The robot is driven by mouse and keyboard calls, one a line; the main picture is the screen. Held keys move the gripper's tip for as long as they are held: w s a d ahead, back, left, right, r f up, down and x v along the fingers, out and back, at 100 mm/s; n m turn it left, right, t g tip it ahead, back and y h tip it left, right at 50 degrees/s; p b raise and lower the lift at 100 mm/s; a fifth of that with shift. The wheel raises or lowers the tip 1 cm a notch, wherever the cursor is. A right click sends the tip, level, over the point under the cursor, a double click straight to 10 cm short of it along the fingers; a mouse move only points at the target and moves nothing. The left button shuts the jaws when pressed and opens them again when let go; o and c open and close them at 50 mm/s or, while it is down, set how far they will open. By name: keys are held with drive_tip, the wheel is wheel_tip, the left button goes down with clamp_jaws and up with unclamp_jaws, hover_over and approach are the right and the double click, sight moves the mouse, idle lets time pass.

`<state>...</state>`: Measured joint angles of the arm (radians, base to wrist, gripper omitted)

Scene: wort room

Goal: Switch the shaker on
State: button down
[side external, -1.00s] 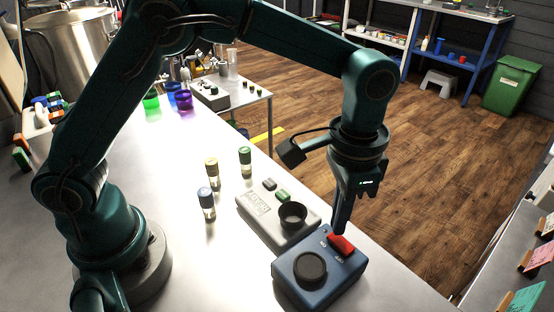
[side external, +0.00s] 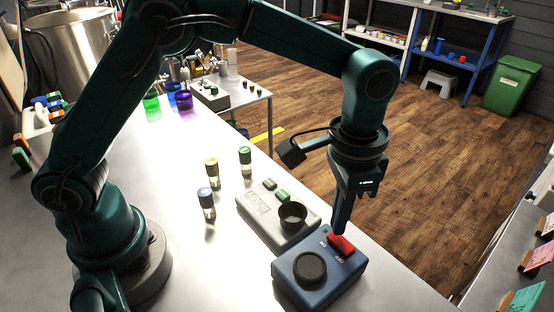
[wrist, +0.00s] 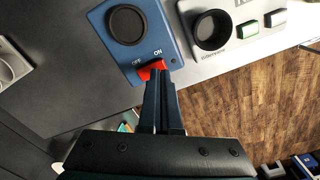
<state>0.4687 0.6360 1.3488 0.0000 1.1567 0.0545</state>
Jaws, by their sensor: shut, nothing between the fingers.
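The shaker (side external: 318,293) is a blue box with a round black cup-like top and a red rocker switch (side external: 342,245) on its far right part. In the wrist view the shaker (wrist: 172,38) has ON and OFF printed beside the red switch (wrist: 147,70). My gripper (side external: 338,231) points down with its fingers shut and empty. Its fingertips (wrist: 161,72) are at the red switch, at the end near the ON label, and seem to touch it. The fingers cover part of the switch, so I cannot tell which way it is tilted.
A grey device (side external: 262,222) with a dark cup and a green button stands beside the shaker. Several capped vials (side external: 206,203) stand left of it on the pale bench (side external: 180,260). The bench edge is close to the shaker, with wooden floor (side external: 430,180) beyond.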

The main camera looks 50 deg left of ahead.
drive_tip(key=shift+f, duration=0.95)
idle(0.5)
drive_tip(key=shift+r, duration=3.55)
drive_tip(key=shift+w+a+r, duration=0.15)
drive_tip(key=shift+a, duration=0.05)
drive_tip(key=s+a+r+n+t, duration=0.3)
drive_tip(key=s+a+r+t, duration=0.15)
drive_tip(key=a+r, duration=0.5)
drive_tip(key=s+a+f+n+t, duration=0.1)
drive_tip(key=s+a+f+n, duration=0.2)
drive_tip(key=s+a+f, duration=0.2)
drive_tip(key=s+f, duration=0.1)
drive_tip(key=s, duration=0.2)
drive_tip(key=shift+s+f, duration=0.25)
drive_tip(key=shift+f, duration=0.05)
